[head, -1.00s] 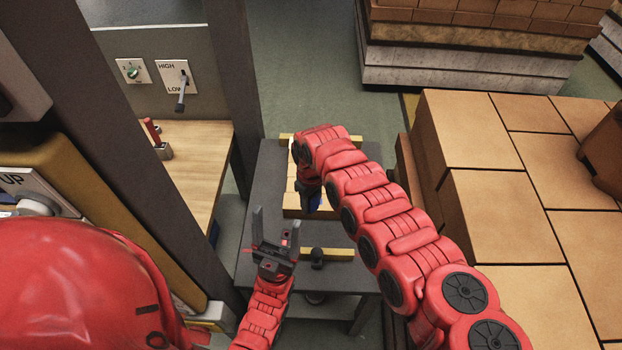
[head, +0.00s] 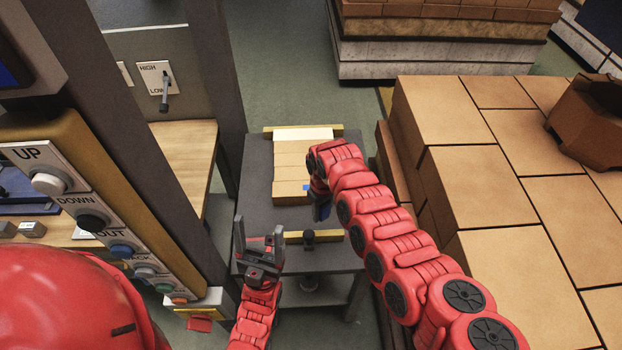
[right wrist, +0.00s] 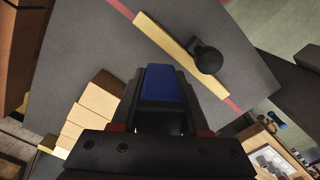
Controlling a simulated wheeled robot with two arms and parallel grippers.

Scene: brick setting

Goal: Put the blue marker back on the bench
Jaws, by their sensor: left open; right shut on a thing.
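My right gripper (head: 321,208) is shut on the blue marker (right wrist: 168,83). In the right wrist view, its blue end shows between the fingers. In the head view, only small blue bits show, and the gripper and arm hide the rest. I cannot tell whether the marker touches the bench top. My left gripper (head: 259,228) is open and empty, with its fingers pointing up, at the bench's near left corner.
Pale bricks (head: 293,172) lie on the bench between yellow strips (head: 290,131). A black knob (head: 308,237) stands at the near strip. A large brick stack (head: 470,150) is close on the right. A post and a button panel (head: 85,210) stand on the left.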

